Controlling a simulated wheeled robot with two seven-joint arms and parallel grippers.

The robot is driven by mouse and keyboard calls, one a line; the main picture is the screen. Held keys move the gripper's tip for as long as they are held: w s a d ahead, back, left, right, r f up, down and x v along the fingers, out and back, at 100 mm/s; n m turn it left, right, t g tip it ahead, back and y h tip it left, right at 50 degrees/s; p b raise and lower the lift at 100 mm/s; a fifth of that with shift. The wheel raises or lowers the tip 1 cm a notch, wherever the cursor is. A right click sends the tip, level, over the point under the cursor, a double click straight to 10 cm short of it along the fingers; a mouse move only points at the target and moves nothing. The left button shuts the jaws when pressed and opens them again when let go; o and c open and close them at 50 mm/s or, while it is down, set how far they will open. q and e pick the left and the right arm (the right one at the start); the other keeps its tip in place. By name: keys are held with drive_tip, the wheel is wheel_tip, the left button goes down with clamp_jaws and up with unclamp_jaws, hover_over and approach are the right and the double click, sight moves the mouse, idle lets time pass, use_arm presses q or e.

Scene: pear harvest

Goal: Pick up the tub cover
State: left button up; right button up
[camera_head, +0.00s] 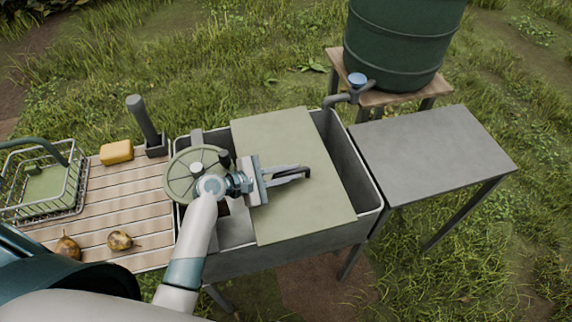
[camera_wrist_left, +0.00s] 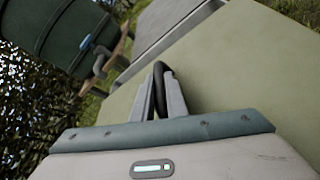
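The tub cover (camera_head: 275,130) is a flat, pale green panel with a dark loop handle (camera_head: 307,172). It lies across the middle of the grey metal tub (camera_head: 372,207), leaving gaps open at both sides. In the left wrist view the cover (camera_wrist_left: 262,65) fills the right side, and the black handle (camera_wrist_left: 158,70) stands between the fingertips. My left gripper (camera_head: 300,174) reaches over the cover from the left, its fingers closed against the handle on both sides. My right gripper is in neither view.
A green wheel (camera_head: 181,163) sits at the tub's left end, partly behind my arm. A slatted board (camera_head: 100,209) holds a yellow sponge (camera_head: 116,152), two brownish pears and a wire basket (camera_head: 77,186). A bare grey table (camera_head: 430,150) and a green barrel (camera_head: 400,45) stand right.

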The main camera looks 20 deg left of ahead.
use_arm(q)
drive_tip(key=shift+r, duration=0.2)
clamp_jaws()
drive_tip(key=shift+r, duration=0.6)
wheel_tip(320, 180, up, 2)
drive_tip(key=shift+r+b, duration=0.2)
drive_tip(key=shift+b, duration=0.15)
drive_tip(key=s+d+r, duration=0.7)
drive_tip(key=s, duration=0.2)
drive_tip(key=shift+s+b, duration=0.2)
drive_tip(key=shift+b, duration=0.25)
drive_tip(key=shift+r, duration=0.15)
